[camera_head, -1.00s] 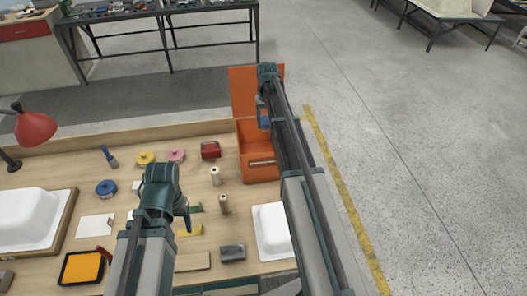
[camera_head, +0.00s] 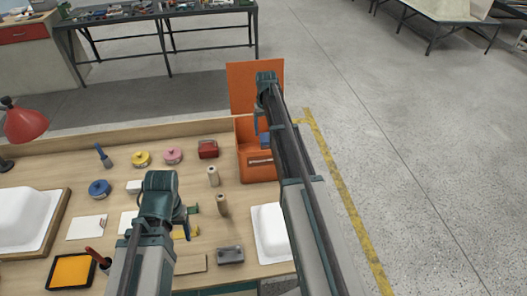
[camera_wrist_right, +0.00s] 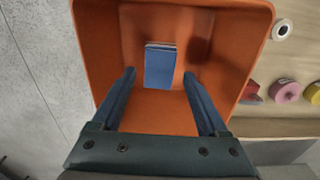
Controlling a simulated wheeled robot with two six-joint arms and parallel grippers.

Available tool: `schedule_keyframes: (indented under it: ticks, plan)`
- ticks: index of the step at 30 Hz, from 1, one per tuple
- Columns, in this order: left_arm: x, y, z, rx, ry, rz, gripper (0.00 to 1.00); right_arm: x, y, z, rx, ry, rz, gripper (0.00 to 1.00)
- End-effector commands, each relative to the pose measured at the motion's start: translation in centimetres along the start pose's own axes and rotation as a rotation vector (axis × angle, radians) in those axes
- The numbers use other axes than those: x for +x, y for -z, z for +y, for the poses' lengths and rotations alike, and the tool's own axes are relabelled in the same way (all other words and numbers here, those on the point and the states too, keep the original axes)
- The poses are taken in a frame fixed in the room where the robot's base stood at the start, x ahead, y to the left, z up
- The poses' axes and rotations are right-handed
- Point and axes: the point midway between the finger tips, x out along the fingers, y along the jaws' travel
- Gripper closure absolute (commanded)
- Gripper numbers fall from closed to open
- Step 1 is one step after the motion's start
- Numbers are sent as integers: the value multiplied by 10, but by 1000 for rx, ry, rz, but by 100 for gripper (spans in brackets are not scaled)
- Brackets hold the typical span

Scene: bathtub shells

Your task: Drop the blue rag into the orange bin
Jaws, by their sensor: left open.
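The blue rag (camera_wrist_right: 160,68) shows as a small folded blue block inside the orange bin (camera_wrist_right: 105,45) in the right wrist view. In the head view the rag (camera_head: 265,140) shows within the mouth of the bin (camera_head: 259,174), partly behind my arm. I cannot tell whether it rests on the bin floor. My right gripper (camera_wrist_right: 158,78) is open, with its two fingers apart and the rag beyond their tips. In the head view this gripper (camera_head: 258,120) points down over the bin. My left gripper (camera_head: 187,226) is open over the workbench, largely hidden by its own wrist.
An orange panel (camera_head: 240,88) stands upright behind the bin. The workbench holds a red box (camera_head: 208,149), two tan cylinders (camera_head: 221,205), tape rolls (camera_head: 173,156), a white tub shell (camera_head: 270,230) and a red lamp (camera_head: 24,125). Open floor lies to the right.

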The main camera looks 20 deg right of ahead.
Motion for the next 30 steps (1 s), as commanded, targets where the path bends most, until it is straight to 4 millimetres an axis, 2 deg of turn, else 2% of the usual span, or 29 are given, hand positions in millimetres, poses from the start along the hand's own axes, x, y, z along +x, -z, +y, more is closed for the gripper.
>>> schedule_keyframes:
  ticks: [1,2,3,11,17,23,30]
  plan:
    - [0,0,0,0,0,0,33,0,0,0,0,0,0,12]
    - [0,0,0,0,0,0,33,0,0,0,0,0,0,7]
    - [0,0,0,0,0,0,33,0,0,0,0,0,0,6]
    - [0,0,0,0,0,0,33,0,0,0,0,0,0,6]
    - [-8,0,-1,-1,0,0,33,-8,0,0,0,0,0,6]
    - [-27,-2,-3,-2,0,0,33,-28,0,0,0,0,0,6]
    - [-63,-4,-6,-9,-2,0,33,-64,0,0,0,0,0,6]
